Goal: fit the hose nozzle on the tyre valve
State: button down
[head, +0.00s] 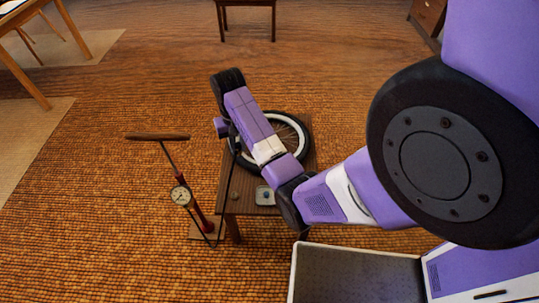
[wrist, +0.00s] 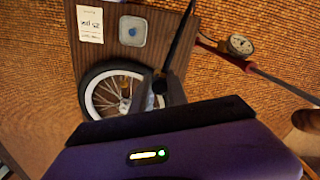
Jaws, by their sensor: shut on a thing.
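The spoked wheel with its black tyre (head: 308,146) and pale rim lies flat on a small brown table; it also shows in the wrist view (wrist: 84,88). I cannot make out the tyre valve for certain. The black hose (wrist: 182,38) runs up to my gripper (wrist: 160,86), which is shut on its nozzle end, over the tyre's right side in the wrist view. The nozzle itself is mostly hidden by the dark fingers, and contact with the valve cannot be told. In the head view my arm covers part of the wheel and the gripper is unclear.
A red floor pump (head: 199,214) with a round gauge (head: 180,195) stands left of the table (head: 232,190). A small clear dish (head: 265,196) with something blue sits at the table's near edge. A printed card (wrist: 90,24) lies beside it.

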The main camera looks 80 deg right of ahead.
jog(key=s+d, duration=0.8)
jog(key=d, duration=0.5)
jog(key=shift+s+p, duration=0.3)
jog(key=shift+p, duration=0.15)
dwell(0.6)
jog(key=shift+f, duration=0.15)
jog(key=shift+d+f+b, duration=0.1)
jog(key=shift+f+b, duration=3.9)
jog(key=shift+f, duration=2.9)
jog(key=shift+f+b, duration=0.65)
jog(key=shift+f, duration=0.7)
jog(key=c, duration=1.2)
grip_release()
jog(key=shift+r, duration=0.1)
notch_tip(320, 180, up, 8)
jog(key=p, duration=0.1)
jog(key=shift+p, duration=0.4)
